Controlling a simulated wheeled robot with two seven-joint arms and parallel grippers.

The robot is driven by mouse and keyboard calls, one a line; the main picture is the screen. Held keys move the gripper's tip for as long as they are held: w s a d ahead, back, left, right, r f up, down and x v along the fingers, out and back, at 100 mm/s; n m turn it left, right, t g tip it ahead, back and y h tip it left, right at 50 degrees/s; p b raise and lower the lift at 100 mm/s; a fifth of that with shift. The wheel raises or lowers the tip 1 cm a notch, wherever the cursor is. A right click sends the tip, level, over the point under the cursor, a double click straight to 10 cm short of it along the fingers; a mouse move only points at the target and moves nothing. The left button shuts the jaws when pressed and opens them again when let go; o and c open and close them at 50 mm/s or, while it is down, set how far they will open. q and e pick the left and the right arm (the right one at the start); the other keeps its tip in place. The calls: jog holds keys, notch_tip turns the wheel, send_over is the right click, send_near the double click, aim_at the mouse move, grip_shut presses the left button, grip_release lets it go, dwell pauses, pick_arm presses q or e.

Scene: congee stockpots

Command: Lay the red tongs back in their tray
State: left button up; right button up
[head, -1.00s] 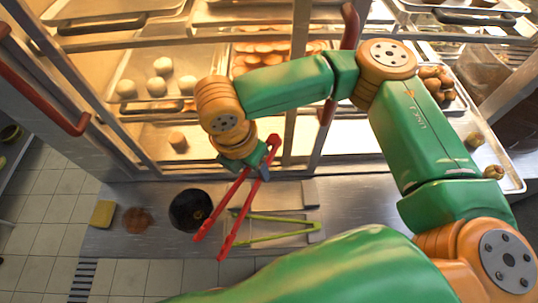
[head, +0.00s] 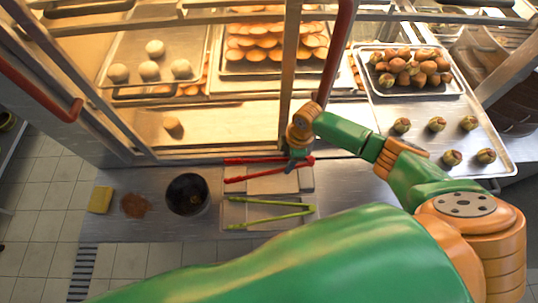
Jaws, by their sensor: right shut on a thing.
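The red tongs (head: 255,160) are in my right gripper (head: 297,160), which is shut on them near their joined end. They lie nearly level in the picture, with their tips to the left, over the back part of a grey metal tray (head: 281,184). I cannot tell whether they touch the tray or hang just above it. Green tongs (head: 265,217) lie at the front of the tray area, in front of the red ones. My left gripper is not in view.
A dark round pot (head: 187,194), a brown patch (head: 136,205) and a yellow sponge (head: 100,199) are on the steel counter (head: 160,232) left of the tray. A glass-fronted cabinet with buns (head: 155,47) stands behind. A tray of brown pastries (head: 410,70) is at right.

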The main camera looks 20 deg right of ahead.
notch_tip(320, 180, down, 9)
jog(key=b, duration=0.8)
jog(key=shift+a+r, duration=0.1)
jog(key=shift+r, duration=0.05)
jog(key=shift+r, duration=0.1)
